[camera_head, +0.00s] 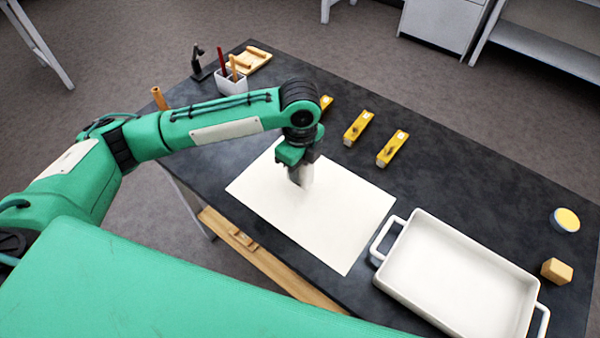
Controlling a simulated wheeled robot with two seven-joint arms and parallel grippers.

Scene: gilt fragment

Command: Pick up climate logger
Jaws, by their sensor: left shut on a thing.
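My left gripper (301,180) points down over the white sheet (345,220) on the dark table. It is shut on a small pale thing (307,175), taken to be the climate logger. The thing is mostly hidden by the fingers and blends with the white sheet, so its shape is hard to make out. I cannot tell whether it still touches the sheet. My right gripper is not in view.
A white tray (402,262) with handles stands at the front right. Several yellow pieces (358,127) lie behind the sheet. A round yellow-topped tin (565,220) and a wooden block (557,271) sit at right. A white pen cup (231,84) stands at the back left.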

